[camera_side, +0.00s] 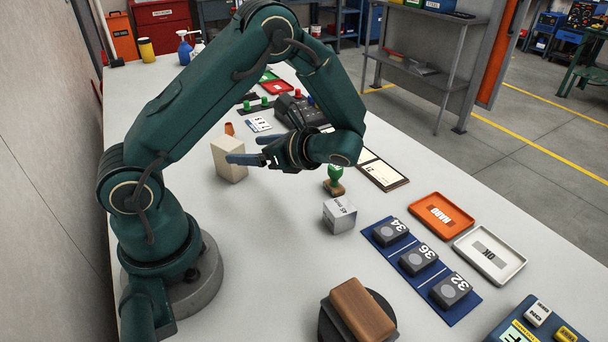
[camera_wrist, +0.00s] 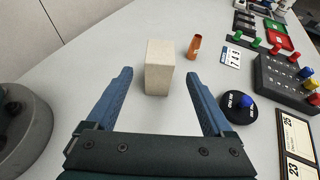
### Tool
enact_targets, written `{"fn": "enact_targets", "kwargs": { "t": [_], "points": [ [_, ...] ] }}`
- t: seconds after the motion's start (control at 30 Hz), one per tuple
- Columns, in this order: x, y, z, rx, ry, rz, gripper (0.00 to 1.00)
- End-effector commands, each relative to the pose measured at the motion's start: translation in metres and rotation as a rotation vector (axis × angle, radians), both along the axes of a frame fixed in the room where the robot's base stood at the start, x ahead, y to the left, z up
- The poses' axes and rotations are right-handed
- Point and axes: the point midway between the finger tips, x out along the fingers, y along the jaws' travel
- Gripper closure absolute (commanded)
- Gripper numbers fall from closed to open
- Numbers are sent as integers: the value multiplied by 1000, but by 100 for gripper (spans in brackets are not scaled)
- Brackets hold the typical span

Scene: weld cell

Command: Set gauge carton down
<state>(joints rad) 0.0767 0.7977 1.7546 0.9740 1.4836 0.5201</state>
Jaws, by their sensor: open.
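A plain beige carton (camera_side: 228,162), which I take for the gauge carton, stands upright on the white bench. It also shows in the wrist view (camera_wrist: 159,66). My gripper (camera_side: 244,150) is open around the near part of it, with the blue fingers level and pointing at it. In the wrist view my gripper (camera_wrist: 159,76) has one fingertip on each side of the carton, with a clear gap on both sides. Nothing is held. One finger covers a little of the carton in the side view.
A black round base with a blue knob (camera_wrist: 239,104) is to the right. A grey cube (camera_side: 340,215), a green-handled stamp (camera_side: 335,180) and orange (camera_side: 441,216) and white (camera_side: 489,253) trays lie farther right. Bench left of the carton is bare.

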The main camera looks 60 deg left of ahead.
Motion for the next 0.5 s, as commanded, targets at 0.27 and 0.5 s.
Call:
{"fn": "enact_targets", "kwargs": {
  "t": [0.27, 0.5],
  "points": [
    [-8, -21, 15, -95, -168, 87, 14],
    [-28, -63, 34, -318, -550, 296, 14]
  ]
}}
